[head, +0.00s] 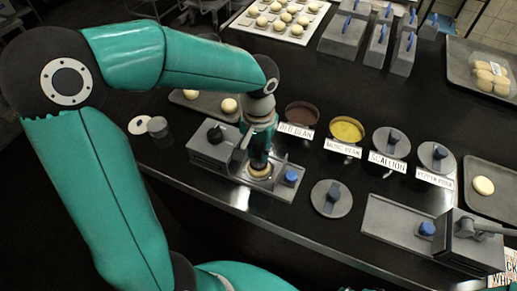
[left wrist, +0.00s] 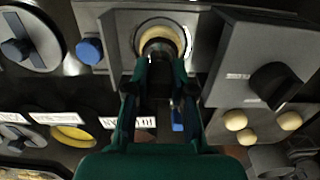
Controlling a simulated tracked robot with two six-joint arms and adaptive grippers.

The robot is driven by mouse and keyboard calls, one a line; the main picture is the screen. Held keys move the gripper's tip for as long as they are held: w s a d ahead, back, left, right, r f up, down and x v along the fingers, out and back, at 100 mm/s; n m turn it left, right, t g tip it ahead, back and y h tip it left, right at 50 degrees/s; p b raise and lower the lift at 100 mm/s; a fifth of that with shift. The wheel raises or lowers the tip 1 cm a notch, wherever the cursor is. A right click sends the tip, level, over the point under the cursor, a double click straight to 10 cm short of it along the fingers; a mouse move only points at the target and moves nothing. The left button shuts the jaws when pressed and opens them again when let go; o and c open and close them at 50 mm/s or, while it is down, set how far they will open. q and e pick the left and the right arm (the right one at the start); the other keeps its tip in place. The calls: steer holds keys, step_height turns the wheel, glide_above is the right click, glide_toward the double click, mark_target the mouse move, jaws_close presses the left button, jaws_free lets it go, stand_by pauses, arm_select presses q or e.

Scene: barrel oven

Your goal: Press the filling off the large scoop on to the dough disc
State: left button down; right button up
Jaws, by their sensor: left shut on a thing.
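My left gripper (head: 260,160) points down over the grey press station (head: 228,170). In the left wrist view its fingers (left wrist: 158,75) are shut on a dark round piece, which I take to be the large scoop (left wrist: 158,48). The dough disc (head: 261,171) lies under it on the station's round seat and shows as a pale ring around the dark piece in the left wrist view (left wrist: 150,29). The scoop's end hides the middle of the disc, so I cannot tell whether filling lies there or whether they touch. My right gripper is not in view.
Bowls of red bean (head: 302,114) and yellow filling (head: 346,130) stand behind, beside lidded bowls (head: 391,142). A blue knob (head: 291,177) is close right of the disc. A dark knobbed box (head: 213,140) stands at its left. A loose lid (head: 331,198) lies further right.

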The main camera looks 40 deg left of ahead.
arm_select(q)
steer(key=shift+s+f+b, duration=0.1)
steer(key=shift+f+b, duration=0.4)
steer(key=shift+f, duration=0.05)
stand_by(1.5)
steer(key=shift+r+p, duration=2.8)
steer(key=shift+r, duration=0.8)
